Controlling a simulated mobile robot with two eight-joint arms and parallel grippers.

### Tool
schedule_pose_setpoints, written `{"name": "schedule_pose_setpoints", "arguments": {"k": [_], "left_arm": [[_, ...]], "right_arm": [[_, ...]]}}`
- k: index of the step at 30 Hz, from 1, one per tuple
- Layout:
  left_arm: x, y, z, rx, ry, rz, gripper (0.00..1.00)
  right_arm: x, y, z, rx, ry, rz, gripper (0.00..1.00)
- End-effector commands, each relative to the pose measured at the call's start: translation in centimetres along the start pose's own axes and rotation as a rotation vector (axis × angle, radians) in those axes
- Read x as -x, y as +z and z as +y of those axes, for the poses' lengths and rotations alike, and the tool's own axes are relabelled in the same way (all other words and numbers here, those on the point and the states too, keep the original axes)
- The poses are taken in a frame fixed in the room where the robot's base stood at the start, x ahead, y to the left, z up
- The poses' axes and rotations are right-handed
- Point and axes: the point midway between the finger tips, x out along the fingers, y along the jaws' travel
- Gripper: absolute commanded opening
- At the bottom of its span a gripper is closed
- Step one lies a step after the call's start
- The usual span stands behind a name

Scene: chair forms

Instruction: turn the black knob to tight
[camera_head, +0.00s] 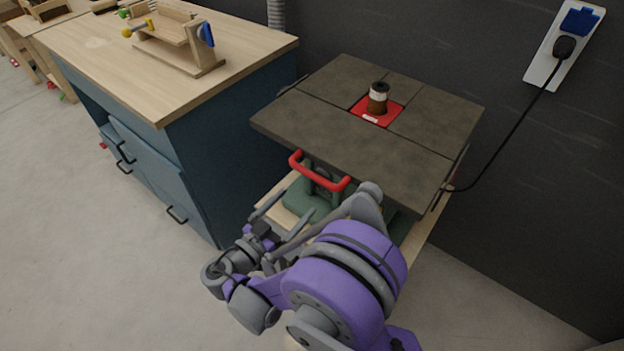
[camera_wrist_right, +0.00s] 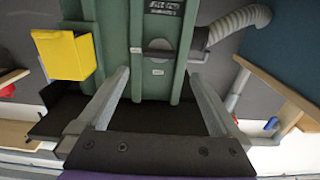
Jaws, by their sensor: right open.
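The knob is hidden there. My left gripper is not in view.
The machine's dark tabletop (camera_head: 340,95) overhangs above the gripper, with a spindle (camera_head: 378,97) in a red insert. A blue workbench (camera_head: 225,140) stands close on the left. A yellow box (camera_wrist_right: 66,54) and grey hose (camera_wrist_right: 238,22) flank the green body.

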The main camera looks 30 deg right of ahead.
Motion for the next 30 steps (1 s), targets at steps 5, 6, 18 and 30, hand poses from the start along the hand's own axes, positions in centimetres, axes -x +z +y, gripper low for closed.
{"name": "schedule_pose_setpoints", "arguments": {"k": [5, 6, 18, 30], "left_arm": [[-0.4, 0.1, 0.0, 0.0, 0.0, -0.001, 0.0], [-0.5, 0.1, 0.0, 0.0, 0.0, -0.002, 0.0], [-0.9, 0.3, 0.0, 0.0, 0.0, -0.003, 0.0], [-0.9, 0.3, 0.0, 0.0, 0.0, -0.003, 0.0]], "right_arm": [[-3.6, 0.1, 0.1, 0.002, 0.006, -0.001, 1.0], [-4.4, 0.1, 0.2, 0.002, 0.006, -0.001, 1.0], [-9.1, 0.1, 0.1, 0.002, 0.002, -0.003, 1.0], [-9.2, 0.0, 0.0, 0.003, 0.0, -0.003, 0.8]]}}
